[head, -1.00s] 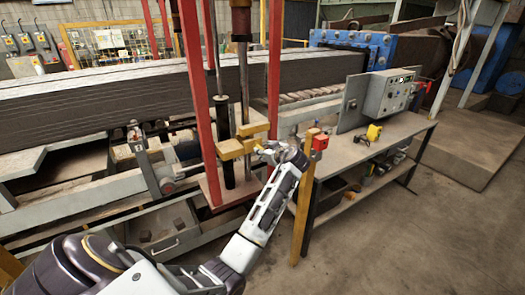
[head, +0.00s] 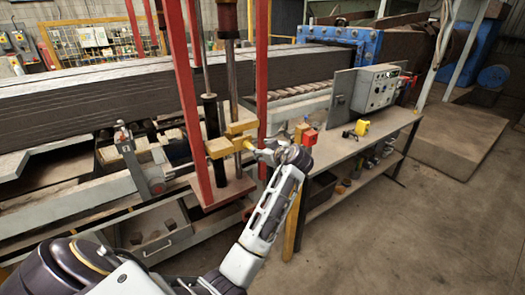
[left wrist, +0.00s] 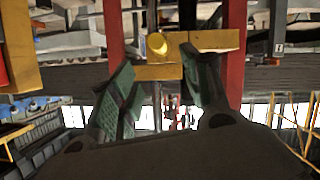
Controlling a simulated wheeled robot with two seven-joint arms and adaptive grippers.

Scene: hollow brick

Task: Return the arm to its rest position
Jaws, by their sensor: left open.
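My left arm reaches in from the bottom of the head view, and my left gripper (head: 256,148) is at the yellow clamp block (head: 222,146) on the red-framed press. In the left wrist view my left gripper (left wrist: 160,68) shows two dark fingers with green pads, spread apart. A yellow block (left wrist: 208,40) with a round yellow knob (left wrist: 157,45) lies just beyond the fingertips. Nothing is clearly held between the pads. I cannot tell whether a finger touches the yellow part. My right gripper is not in view.
Red posts (head: 181,90) and a long dark clay column (head: 100,95) stand close by. A bench (head: 345,150) with a grey control box (head: 377,88) and a yellow tool (head: 361,128) stands to the right. The concrete floor (head: 400,230) at lower right is open.

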